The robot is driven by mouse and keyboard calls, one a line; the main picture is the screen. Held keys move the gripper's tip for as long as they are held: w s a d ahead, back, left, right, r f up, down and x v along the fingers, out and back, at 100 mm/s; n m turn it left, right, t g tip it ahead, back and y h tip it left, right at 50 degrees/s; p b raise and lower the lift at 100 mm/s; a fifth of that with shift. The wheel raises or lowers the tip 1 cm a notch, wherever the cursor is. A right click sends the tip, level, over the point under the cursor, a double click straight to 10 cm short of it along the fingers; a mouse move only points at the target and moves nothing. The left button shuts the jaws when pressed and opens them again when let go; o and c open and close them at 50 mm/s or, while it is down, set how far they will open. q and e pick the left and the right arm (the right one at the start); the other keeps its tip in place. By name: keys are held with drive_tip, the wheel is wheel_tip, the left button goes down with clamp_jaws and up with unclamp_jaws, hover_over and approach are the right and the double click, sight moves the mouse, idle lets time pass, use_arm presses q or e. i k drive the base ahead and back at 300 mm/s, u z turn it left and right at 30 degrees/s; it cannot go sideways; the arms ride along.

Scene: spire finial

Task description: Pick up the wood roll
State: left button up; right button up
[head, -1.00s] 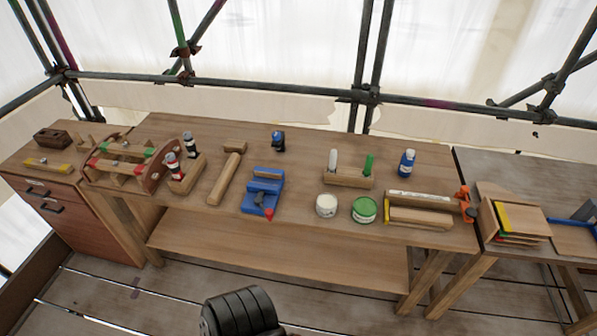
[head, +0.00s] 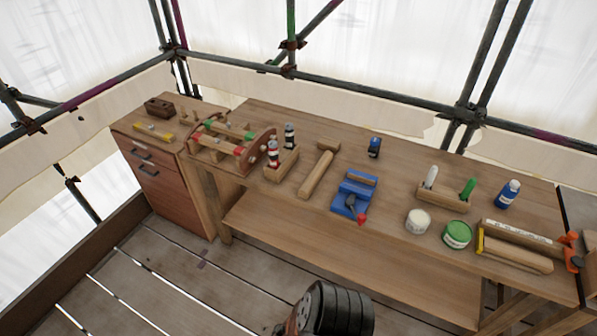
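Another rounded wooden piece (head: 517,254) lies at the bench's front right, beside a yellow clamp end. I cannot tell for certain which of the two is the wood roll. Neither gripper is in view. A black ribbed part of my own arm shows at the bottom centre, well short of the bench.
A drawer cabinet (head: 165,190) stands at left. Plank floor in front is clear.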

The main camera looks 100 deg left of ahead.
sight(316, 174)
drive_tip(key=k, duration=1.05)
drive_tip(key=u, duration=1.8)
